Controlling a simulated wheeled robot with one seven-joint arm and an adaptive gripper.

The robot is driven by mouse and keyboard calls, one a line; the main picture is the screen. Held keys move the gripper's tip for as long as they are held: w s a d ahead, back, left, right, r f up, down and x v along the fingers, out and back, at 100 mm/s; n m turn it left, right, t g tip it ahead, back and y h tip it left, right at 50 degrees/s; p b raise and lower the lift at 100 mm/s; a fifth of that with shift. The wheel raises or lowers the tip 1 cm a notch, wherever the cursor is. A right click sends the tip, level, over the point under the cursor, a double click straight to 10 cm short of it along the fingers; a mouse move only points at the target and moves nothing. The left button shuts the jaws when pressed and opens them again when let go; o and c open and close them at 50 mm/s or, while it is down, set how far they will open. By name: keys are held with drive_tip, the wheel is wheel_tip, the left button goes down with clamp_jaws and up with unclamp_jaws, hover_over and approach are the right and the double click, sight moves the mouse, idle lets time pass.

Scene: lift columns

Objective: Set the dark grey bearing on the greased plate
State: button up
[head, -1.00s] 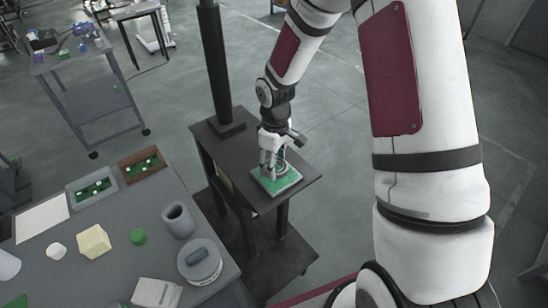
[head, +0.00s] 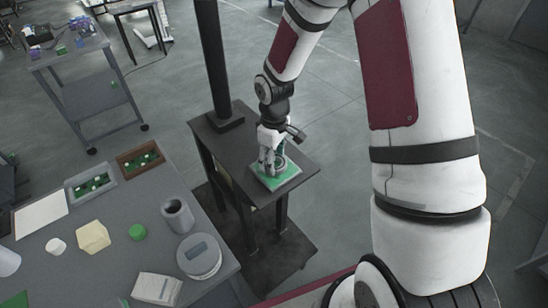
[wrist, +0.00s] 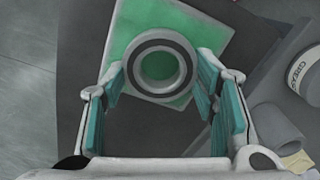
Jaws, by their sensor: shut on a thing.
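The greased plate (head: 288,180) is a square with a green top and pale edges, lying on the dark stand table. The dark grey bearing (wrist: 160,90) is a ring with a pale rim and an open centre, seen over the green area in the wrist view. My gripper (head: 271,168) points down over the plate. Its teal-padded fingers (wrist: 159,80) are shut on the bearing, one on each side. The plate's green (wrist: 215,36) shows around and through the ring. I cannot tell whether the bearing touches the plate.
A black column (head: 212,60) rises behind the plate on the stand table (head: 235,150). At left, a grey bench (head: 110,260) holds a grey cup (head: 177,214), a round tin (head: 197,262), a green piece (head: 137,231) and small trays. Open floor lies to the right.

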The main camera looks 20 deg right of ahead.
drive_tip(key=shift+f, duration=0.5)
idle(0.6)
drive_tip(key=o, duration=1.5)
drive_tip(key=o, duration=0.5)
drive_tip(key=shift+r+p, duration=0.35)
drive_tip(key=shift+r, duration=0.75)
drive_tip(key=shift+r+p, duration=0.9)
drive_tip(key=shift+r, duration=1.5)
